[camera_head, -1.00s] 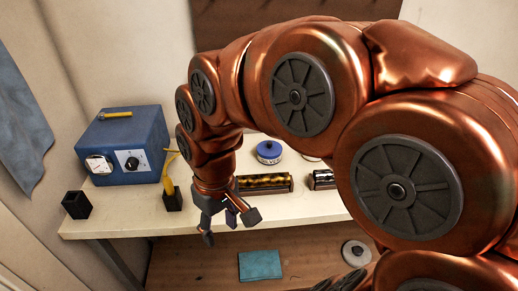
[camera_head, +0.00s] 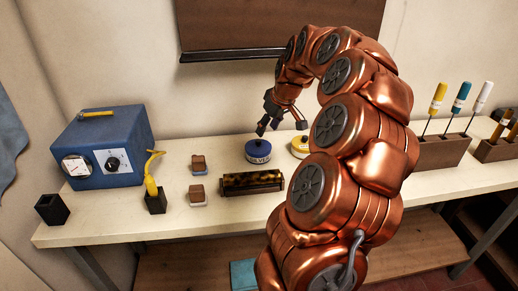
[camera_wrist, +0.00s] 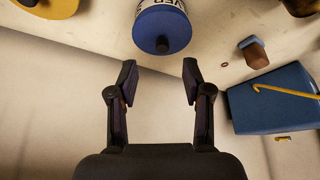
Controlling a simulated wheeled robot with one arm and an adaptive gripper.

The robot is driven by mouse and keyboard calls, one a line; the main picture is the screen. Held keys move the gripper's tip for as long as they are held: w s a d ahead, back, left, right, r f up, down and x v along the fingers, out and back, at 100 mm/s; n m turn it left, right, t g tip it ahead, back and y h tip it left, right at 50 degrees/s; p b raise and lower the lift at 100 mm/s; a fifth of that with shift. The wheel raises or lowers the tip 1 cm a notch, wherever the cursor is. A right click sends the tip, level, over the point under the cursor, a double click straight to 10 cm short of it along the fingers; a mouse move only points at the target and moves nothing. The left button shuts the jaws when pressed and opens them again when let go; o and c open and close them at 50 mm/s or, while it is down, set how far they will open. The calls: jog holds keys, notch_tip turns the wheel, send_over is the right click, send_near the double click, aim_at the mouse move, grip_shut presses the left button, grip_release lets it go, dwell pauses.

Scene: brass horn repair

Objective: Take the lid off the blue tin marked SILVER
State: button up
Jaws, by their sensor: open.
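The blue tin marked SILVER (camera_head: 258,150) stands upright on the bench top, with its blue lid on. In the wrist view the blue lid (camera_wrist: 161,30) with a dark knob (camera_wrist: 162,44) shows at the top, and part of the white label shows upside down. My gripper (camera_head: 279,131) is above and beside the tin at its right. In the wrist view my gripper (camera_wrist: 158,80) is open and empty, with the lid beyond the fingertips and apart from them.
A yellow-lidded tin (camera_head: 300,146) stands close at the right, partly behind my arm. A dark tray (camera_head: 252,183) lies in front of the tin. A dark panel (camera_head: 280,22) hangs above.

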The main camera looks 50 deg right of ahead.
aim_at(259, 141)
jog(key=shift+w+p+x, duration=0.15)
jog(key=shift+p+x, duration=0.35)
jog(key=shift+x, duration=1.35)
jog(key=shift+w+p+x, duration=0.2)
jog(key=shift+p+x, duration=0.3)
jog(key=shift+x, duration=1.35)
jog(key=shift+a+r, duration=0.15)
jog(key=shift+a, duration=0.05)
jog(key=shift+c, duration=0.5)
grip_shut()
